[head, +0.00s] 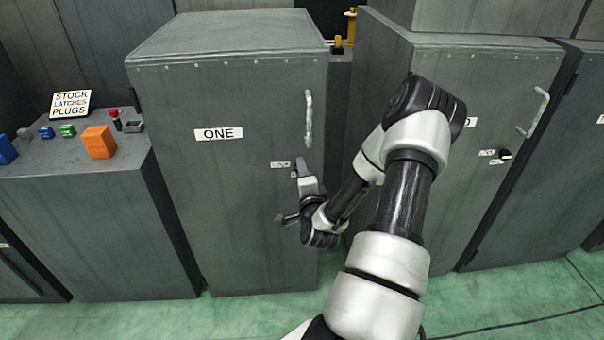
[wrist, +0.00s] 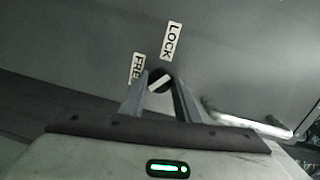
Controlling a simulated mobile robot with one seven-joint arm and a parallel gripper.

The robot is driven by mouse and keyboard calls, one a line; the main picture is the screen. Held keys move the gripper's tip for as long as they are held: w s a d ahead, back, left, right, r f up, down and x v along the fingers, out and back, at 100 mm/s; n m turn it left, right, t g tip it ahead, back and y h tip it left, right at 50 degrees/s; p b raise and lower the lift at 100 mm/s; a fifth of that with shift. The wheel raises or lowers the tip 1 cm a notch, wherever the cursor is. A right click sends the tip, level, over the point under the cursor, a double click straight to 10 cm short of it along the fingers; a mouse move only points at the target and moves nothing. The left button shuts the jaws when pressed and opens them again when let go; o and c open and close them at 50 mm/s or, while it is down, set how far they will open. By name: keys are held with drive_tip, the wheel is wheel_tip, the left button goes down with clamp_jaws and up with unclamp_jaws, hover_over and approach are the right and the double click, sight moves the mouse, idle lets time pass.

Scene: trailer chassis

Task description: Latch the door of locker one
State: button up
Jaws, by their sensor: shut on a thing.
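Locker one (head: 219,134) stands grey and upright in the middle of the head view, its door looking shut in its frame. A pale vertical handle (head: 308,118) is at the door's right side; it shows in the wrist view too (wrist: 245,122). A round black latch knob (wrist: 158,74) with a white bar sits beside the labels LOCK (wrist: 170,42) and FREE (wrist: 137,68). The bar lies slanted; I cannot tell which label it marks. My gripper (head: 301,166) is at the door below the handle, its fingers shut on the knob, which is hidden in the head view.
Another grey locker (head: 480,130) with a handle and black knob stands to the right. A low grey cabinet (head: 80,180) at left carries an orange block (head: 99,142), small coloured pieces and a sign (head: 71,104). Green floor (head: 240,315) is clear in front.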

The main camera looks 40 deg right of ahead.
drive_tip(key=shift+n+g+h+b, duration=0.3)
drive_tip(key=shift+n+b, duration=1.7)
drive_tip(key=shift+n, duration=1.3)
drive_tip(key=o, duration=1)
